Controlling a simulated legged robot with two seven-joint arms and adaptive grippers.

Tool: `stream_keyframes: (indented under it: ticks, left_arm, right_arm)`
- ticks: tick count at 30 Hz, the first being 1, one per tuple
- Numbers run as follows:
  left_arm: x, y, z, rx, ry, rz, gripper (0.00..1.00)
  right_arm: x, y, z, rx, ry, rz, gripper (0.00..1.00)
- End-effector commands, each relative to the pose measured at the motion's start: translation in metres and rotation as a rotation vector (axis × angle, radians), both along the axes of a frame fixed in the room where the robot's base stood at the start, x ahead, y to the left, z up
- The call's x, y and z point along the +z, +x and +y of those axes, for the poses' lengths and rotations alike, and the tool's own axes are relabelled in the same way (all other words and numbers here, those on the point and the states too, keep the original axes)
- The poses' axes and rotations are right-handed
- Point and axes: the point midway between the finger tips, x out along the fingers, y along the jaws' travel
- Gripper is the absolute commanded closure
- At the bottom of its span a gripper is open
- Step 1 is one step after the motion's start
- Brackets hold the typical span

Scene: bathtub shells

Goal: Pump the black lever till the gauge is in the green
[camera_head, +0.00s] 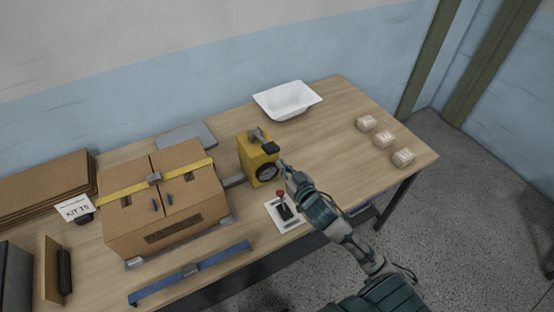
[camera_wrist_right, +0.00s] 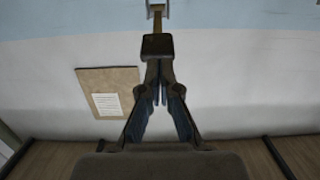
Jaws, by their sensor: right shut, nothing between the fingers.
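A yellow pump unit (camera_head: 250,160) stands on the table, with a round dark gauge (camera_head: 267,172) on its front. The gauge's needle and colours are too small to read. The black lever (camera_head: 268,147) sticks out from the pump's top towards me; its black end (camera_wrist_right: 158,46) also shows in the right wrist view. My right gripper (camera_head: 283,166) is just right of the gauge, below the lever's end. In the right wrist view my right gripper (camera_wrist_right: 159,72) is shut and empty, its fingertips close to the lever end. Whether they touch cannot be told. My left gripper is out of view.
A strapped cardboard box (camera_head: 165,228) stands left of the pump. A red-knobbed switch on a white plate (camera_head: 290,224) lies in front. A white basin (camera_head: 287,99) is behind. Several small packets, including one (camera_head: 403,157), sit at right. The table between is clear.

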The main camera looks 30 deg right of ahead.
Motion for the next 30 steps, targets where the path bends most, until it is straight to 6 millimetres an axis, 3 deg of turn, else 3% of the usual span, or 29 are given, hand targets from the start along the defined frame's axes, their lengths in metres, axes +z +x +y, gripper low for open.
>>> stream_keyframes:
  ticks: [3, 10, 30]
  left_arm:
    - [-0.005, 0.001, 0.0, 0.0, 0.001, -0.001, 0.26]
    - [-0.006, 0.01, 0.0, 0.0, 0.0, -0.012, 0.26]
    - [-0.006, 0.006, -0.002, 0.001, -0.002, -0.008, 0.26]
  right_arm:
    - [0.0, -0.024, 0.0, 0.001, 0.0, -0.001, 1.0]
    - [0.005, -0.048, -0.001, 0.0, 0.0, -0.005, 1.0]
    - [0.006, -0.051, -0.001, 0.0, -0.001, -0.008, 1.0]
